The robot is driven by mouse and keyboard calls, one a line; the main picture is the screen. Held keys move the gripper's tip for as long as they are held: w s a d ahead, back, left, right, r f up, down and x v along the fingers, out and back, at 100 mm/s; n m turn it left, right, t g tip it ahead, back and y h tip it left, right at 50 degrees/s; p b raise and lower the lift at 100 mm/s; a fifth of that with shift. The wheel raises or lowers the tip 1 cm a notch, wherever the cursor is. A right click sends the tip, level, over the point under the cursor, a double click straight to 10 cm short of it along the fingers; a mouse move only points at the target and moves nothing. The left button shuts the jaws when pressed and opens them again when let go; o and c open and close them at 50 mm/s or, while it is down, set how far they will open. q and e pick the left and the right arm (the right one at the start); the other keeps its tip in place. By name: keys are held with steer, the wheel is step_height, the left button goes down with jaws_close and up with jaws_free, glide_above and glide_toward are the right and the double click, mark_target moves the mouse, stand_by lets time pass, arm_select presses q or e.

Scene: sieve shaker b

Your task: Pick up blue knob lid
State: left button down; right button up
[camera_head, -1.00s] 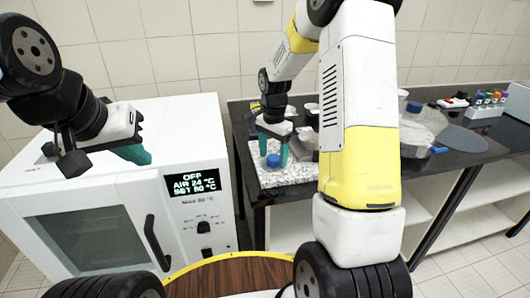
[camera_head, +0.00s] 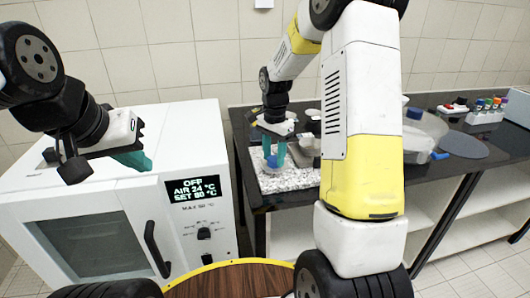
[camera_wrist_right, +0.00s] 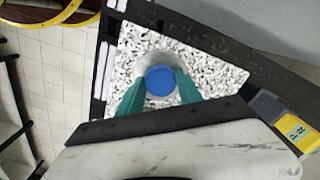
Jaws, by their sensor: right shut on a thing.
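The blue knob lid (camera_head: 272,162) stands on a speckled white-grey slab (camera_head: 292,180) at the counter's left end. In the right wrist view its round blue knob (camera_wrist_right: 160,80) lies between the teal fingers, with a pale round part around it. My right gripper (camera_head: 274,154) points down and is shut on the lid. I cannot tell whether the lid is clear of the slab or what is under it. My left gripper (camera_head: 128,160) hangs empty above the white oven; how far apart its fingers are is not clear.
The white oven (camera_head: 190,125) with a display stands left of the black counter (camera_head: 452,180). Grey items (camera_head: 305,150) sit close to the right of the lid. A rack of coloured caps (camera_head: 486,112) is at the far right. My right arm hides part of the counter.

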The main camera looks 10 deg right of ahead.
steer(key=shift+s+a+r, duration=0.15)
steer(key=shift+s+r, duration=0.15)
steer(key=shift+r, duration=0.15)
steer(key=shift+s+a+r, duration=0.15)
steer(key=shift+s+r, duration=0.1)
steer(key=shift+r, duration=0.2)
steer(key=s+a, duration=0.2)
steer(key=s, duration=0.4)
steer(key=s+a+r, duration=0.1)
steer(key=s+a, duration=0.2)
steer(key=s, duration=0.4)
steer(key=shift+s+a+r, duration=0.15)
steer(key=shift+s+a, duration=0.15)
steer(key=shift+a, duration=0.05)
